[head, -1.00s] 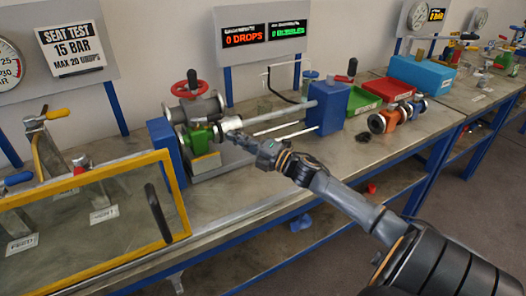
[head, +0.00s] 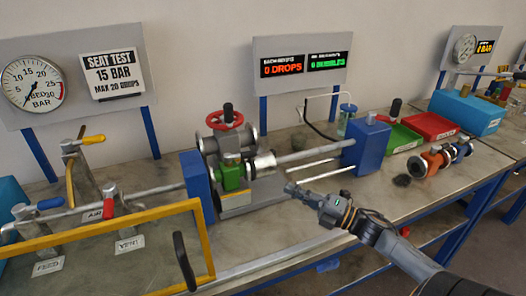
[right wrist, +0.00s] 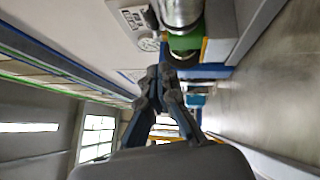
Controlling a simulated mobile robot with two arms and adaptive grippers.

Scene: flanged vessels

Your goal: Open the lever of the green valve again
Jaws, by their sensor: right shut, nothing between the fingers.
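The green valve (head: 231,177) is clamped in the test bench between the blue end blocks, with a pale metal flange (head: 262,164) on its right side. I cannot clearly make out its lever. Green also shows in the right wrist view (right wrist: 185,43), beyond the fingertips. My right gripper (head: 289,188) is shut and empty, in front of and to the right of the valve, apart from it. Its closed fingers also show in the right wrist view (right wrist: 160,72). My left gripper is not in view.
A red handwheel (head: 225,119) tops a grey fitting behind the valve. A yellow-framed clear guard (head: 110,240) stands at the front left. A blue block (head: 366,145) holds rods at the right. An orange flanged valve (head: 430,161) and trays stand further right.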

